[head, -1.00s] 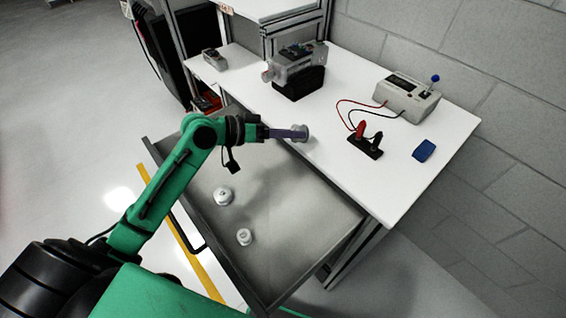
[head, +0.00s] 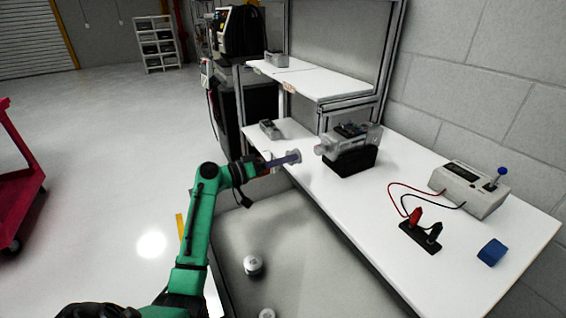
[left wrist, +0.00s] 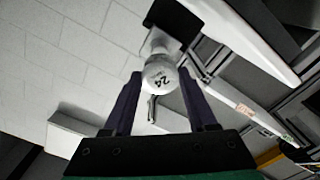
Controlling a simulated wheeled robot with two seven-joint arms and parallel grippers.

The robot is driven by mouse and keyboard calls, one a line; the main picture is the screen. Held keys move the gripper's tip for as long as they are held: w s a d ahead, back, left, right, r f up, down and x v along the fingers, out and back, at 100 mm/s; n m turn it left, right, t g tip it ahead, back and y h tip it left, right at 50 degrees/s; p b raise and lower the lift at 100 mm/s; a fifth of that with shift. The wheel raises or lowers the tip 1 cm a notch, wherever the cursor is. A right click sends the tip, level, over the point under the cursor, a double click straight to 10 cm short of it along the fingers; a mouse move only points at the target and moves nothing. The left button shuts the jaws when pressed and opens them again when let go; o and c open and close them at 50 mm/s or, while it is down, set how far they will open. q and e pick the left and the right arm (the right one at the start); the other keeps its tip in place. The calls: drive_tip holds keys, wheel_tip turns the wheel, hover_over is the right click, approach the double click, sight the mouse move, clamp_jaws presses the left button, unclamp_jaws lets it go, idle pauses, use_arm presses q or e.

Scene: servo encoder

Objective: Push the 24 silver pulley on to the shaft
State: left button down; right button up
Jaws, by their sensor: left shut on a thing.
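My left gripper (head: 287,159) is shut on the silver pulley (head: 294,157). In the left wrist view the pulley (left wrist: 160,74) sits between the fingertips, its face marked 24 and turned upside down. The servo encoder unit (head: 350,150) stands on a black base on the white workbench. Its shaft end (head: 320,149) points left, towards the pulley. In the head view a small gap shows between pulley and shaft end. In the left wrist view a grey part of the unit (left wrist: 158,42) shows behind the pulley, and the pulley hides the shaft. My right gripper is not in view.
An open drawer below the bench holds two other pulleys (head: 253,265) (head: 267,313). A meter box (head: 468,190), a black terminal block with red and black clips (head: 420,238) and a blue block (head: 492,252) stand on the bench's right part. A shelf (head: 315,82) rises behind.

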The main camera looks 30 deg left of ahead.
use_arm(q)
drive_tip(key=x, duration=0.5)
drive_tip(key=shift+w+d, duration=0.1)
idle(0.3)
drive_tip(key=shift+w+d, duration=0.2)
drive_tip(key=shift+w, duration=0.15)
drive_tip(key=shift+c, duration=0.6)
unclamp_jaws()
drive_tip(key=shift+o, duration=0.2)
drive_tip(key=shift+s+a, duration=0.15)
drive_tip(key=shift+s, duration=0.05)
drive_tip(key=shift+v, duration=1.25)
drive_tip(key=shift+s, duration=0.1)
